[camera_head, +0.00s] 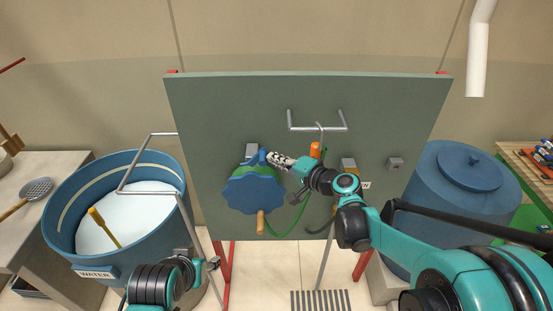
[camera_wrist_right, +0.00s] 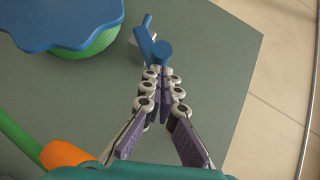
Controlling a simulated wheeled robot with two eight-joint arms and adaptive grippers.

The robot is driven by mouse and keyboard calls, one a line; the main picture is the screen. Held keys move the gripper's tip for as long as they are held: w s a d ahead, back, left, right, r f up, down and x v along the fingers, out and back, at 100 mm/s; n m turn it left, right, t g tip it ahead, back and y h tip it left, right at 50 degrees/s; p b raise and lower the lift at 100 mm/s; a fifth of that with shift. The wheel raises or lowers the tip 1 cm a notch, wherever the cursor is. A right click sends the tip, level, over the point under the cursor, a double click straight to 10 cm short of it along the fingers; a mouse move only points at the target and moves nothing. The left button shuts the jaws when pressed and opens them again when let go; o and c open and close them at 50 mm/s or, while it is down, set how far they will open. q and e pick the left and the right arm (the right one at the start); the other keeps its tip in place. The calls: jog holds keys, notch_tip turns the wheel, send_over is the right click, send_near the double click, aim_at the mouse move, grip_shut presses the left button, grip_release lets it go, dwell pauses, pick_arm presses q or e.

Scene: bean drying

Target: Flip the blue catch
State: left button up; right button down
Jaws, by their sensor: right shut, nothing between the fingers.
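The blue catch (camera_head: 262,156) sits on a small grey block on the upright dark green board, just above a blue scalloped disc. In the right wrist view the catch (camera_wrist_right: 147,38) shows a slanted lever and a round end. My right gripper (camera_head: 271,156) comes in from the right with its fingertips at the catch. In the right wrist view its shut fingers (camera_wrist_right: 160,75) meet right at the round end, with nothing between them; whether they touch it I cannot tell. My left gripper (camera_head: 212,262) is low at the left, away from the board; its jaws are unclear.
The blue scalloped disc (camera_head: 253,196) over a green body has a wooden handle (camera_head: 261,222) below. A grey bar handle (camera_head: 317,128) and a green hose are on the board (camera_head: 380,110). A blue water tub (camera_head: 70,235) stands left, a lidded blue barrel (camera_head: 440,190) right.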

jog(key=shift+a+r+h+p, duration=0.25)
jog(key=shift+r+h+p, duration=0.05)
jog(key=shift+p, duration=0.1)
jog(key=a+r+n+g+h+p, duration=0.1)
jog(key=a+r+n+h+p, duration=0.1)
jog(key=p, duration=0.2)
jog(key=shift+a+r, duration=0.15)
jog(key=shift+a, duration=0.05)
jog(key=a+n+g+h+p, duration=0.1)
jog(key=a+n+h+p, duration=0.1)
jog(key=a+n+h, duration=0.2)
jog(key=a+h, duration=0.3)
jog(key=a, duration=0.1)
jog(key=shift+a+h+p, duration=0.15)
jog(key=shift+h+p, duration=0.2)
jog(key=shift+h, duration=0.05)
jog(key=shift+r, duration=0.2)
jog(key=shift+r+p, duration=0.55)
jog(key=shift+r, duration=0.15)
